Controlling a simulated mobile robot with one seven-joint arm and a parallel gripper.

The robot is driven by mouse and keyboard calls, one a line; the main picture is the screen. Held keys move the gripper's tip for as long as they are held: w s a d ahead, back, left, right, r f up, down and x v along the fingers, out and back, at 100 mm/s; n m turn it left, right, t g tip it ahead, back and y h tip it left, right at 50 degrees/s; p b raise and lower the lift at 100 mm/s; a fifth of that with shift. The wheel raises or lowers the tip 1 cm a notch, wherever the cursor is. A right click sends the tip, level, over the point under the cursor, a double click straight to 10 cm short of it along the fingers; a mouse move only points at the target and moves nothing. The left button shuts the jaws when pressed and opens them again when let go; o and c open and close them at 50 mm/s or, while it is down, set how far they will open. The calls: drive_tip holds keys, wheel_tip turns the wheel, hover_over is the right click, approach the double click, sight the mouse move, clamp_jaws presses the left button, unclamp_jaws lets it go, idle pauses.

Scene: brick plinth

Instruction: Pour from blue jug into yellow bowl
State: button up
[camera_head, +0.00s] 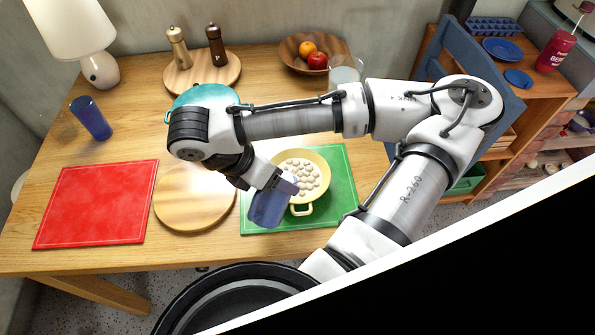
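The yellow bowl (320,164) stands on a green board (343,190) right of the table's middle. It has a small handle at the front and several pale round pieces inside. My gripper (283,186) is shut on the blue jug (268,208), a translucent blue vessel, at the bowl's front left. The jug looks tilted and overlaps the green board in the picture; its height above the board is hard to tell. My gripper partly covers the jug's upper part, and its contents cannot be made out.
A round wooden board (190,208) and a red board (97,203) lie to the left. A blue cup (92,118) stands at the back left. A teal pot (200,95) is partly behind my arm. A fruit bowl (290,64) and a clear glass (345,73) stand behind.

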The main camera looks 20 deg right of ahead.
drive_tip(key=shift+w+d+f+g+y, duration=0.2)
drive_tip(key=shift+w+d+g+y, duration=0.15)
drive_tip(key=shift+y, duration=0.25)
idle(0.7)
drive_tip(key=shift+s+a+r+h, duration=0.2)
drive_tip(key=shift+r+h, duration=0.05)
drive_tip(key=shift+h, duration=0.05)
drive_tip(key=s+a+t+h, duration=0.1)
drive_tip(key=a+f+t+h+b, duration=0.1)
drive_tip(key=shift+s+a+f+h+b, duration=0.1)
drive_tip(key=shift+s+f+h+b, duration=0.1)
drive_tip(key=shift+s+h+b, duration=0.15)
drive_tip(key=shift+r+m+p, duration=0.3)
drive_tip(key=shift+p, duration=0.6)
drive_tip(key=shift+w+f, duration=0.1)
drive_tip(key=shift+f, duration=0.05)
drive_tip(key=shift+r+p, duration=0.2)
drive_tip(key=shift+p, duration=0.1)
drive_tip(key=shift+a+r+p, duration=0.1)
drive_tip(key=shift+a+p, duration=0.05)
drive_tip(key=shift+p, duration=0.8)
